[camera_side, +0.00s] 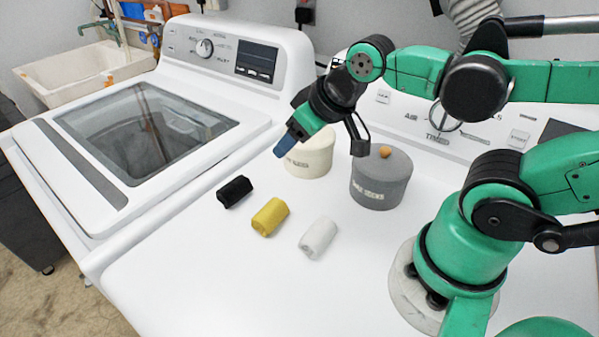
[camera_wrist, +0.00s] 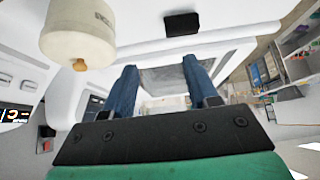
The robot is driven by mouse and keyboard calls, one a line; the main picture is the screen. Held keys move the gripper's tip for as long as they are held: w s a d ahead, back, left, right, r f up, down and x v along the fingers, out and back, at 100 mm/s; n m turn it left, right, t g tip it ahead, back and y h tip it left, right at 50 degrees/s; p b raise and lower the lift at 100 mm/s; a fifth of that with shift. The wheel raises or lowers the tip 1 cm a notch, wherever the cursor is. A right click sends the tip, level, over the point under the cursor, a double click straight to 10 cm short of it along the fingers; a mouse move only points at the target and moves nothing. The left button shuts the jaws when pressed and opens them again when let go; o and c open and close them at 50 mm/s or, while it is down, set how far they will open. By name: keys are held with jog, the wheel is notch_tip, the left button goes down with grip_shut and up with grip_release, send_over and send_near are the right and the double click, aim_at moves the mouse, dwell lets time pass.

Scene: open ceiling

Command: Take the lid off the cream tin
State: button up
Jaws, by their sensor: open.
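The cream tin (camera_side: 312,160) stands on the white machine top in the side view, its top partly hidden behind my gripper. In the wrist view the cream tin (camera_wrist: 75,38) is at the upper left and looks upside down, with a tan knob (camera_wrist: 80,65) on its lid. The lid is on the tin. My gripper (camera_side: 285,147) points down and left, in front of the tin's upper left side in the side view. In the wrist view the blue fingers of my gripper (camera_wrist: 162,88) are apart with nothing held between them, and the tin lies off to their left.
A grey tin (camera_side: 375,187) with an orange knob stands right of the cream tin. Black (camera_side: 234,191), yellow (camera_side: 270,216) and white (camera_side: 318,238) small pieces lie in front. The black piece (camera_wrist: 182,24) also shows in the wrist view.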

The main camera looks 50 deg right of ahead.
jog(key=shift+o, duration=0.2)
jog(key=shift+o, duration=0.5)
